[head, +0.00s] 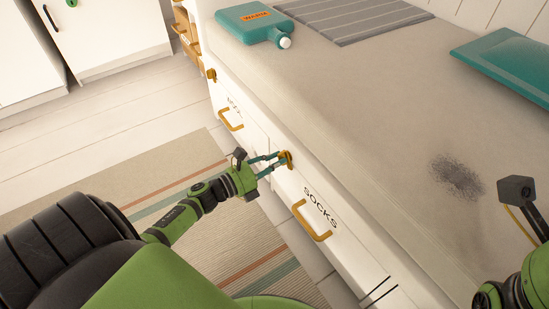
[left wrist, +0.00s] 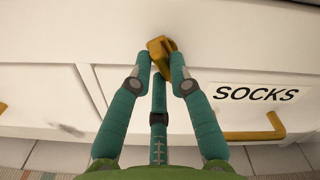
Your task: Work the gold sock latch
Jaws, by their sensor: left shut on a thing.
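The gold sock latch (head: 286,155) is a small gold piece on the white desk front, just above and left of the drawer labelled SOCKS (head: 340,235). In the left wrist view the latch (left wrist: 161,48) looks tilted. My left gripper (head: 279,161) has its teal fingers closed around the latch, one on each side; its fingertips (left wrist: 160,62) partly cover the latch's lower part. The sock drawer's gold handle (head: 313,223) is below and to the right, apart from the gripper. The sock drawer looks shut. Of my right arm only part shows at the lower right edge; its fingers are out of frame.
Another drawer with a gold handle (head: 231,121) and a second gold latch (head: 211,75) lie farther left. On top are a teal bottle (head: 243,20), a grey slatted mat (head: 345,15), a teal flat item (head: 510,62) and a dark smudge (head: 456,175). A striped rug (head: 135,190) covers the floor.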

